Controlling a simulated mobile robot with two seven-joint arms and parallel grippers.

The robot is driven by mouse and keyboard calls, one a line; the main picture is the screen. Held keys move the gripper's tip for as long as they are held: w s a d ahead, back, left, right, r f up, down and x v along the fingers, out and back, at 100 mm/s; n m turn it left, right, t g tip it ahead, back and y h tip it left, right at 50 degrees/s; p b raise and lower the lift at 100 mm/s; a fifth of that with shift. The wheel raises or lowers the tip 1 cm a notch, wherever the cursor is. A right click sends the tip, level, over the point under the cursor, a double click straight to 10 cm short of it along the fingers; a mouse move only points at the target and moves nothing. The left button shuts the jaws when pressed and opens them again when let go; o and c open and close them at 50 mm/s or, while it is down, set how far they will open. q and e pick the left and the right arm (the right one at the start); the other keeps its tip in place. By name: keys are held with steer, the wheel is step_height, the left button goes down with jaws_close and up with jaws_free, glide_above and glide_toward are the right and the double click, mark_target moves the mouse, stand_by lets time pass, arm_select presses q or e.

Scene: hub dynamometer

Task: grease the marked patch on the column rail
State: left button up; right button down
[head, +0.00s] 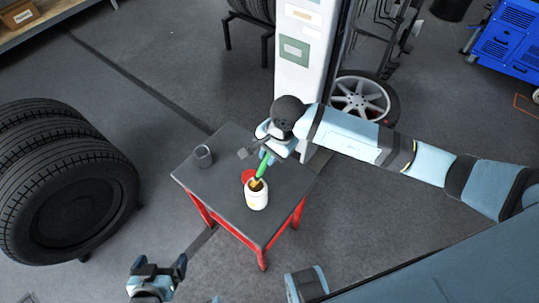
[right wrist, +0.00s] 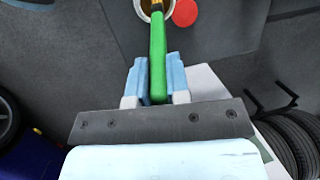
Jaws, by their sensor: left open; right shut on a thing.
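A green-handled brush (head: 262,168) stands tilted with its lower end in the mouth of a white jar (head: 257,200) of brownish grease. My right gripper (head: 268,153) is shut on the green handle, which also shows between its fingers in the right wrist view (right wrist: 158,60). The brush's tip is hidden inside the jar (right wrist: 140,10). A white column (head: 298,50) with a dark vertical edge strip stands behind the table; I cannot make out a marked patch on a rail. My left gripper (head: 160,270) is open and empty, in front of the table.
The jar, a round red lid (head: 248,176) and a grey cup (head: 203,156) stand on a small dark-topped table (head: 228,203) with red legs. Stacked tyres (head: 110,215) are at left. A wheel (head: 362,97) and a blue cabinet (head: 512,42) are behind.

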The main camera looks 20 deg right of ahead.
steer(key=shift+r+p, duration=0.95)
steer(key=shift+r, duration=1.5)
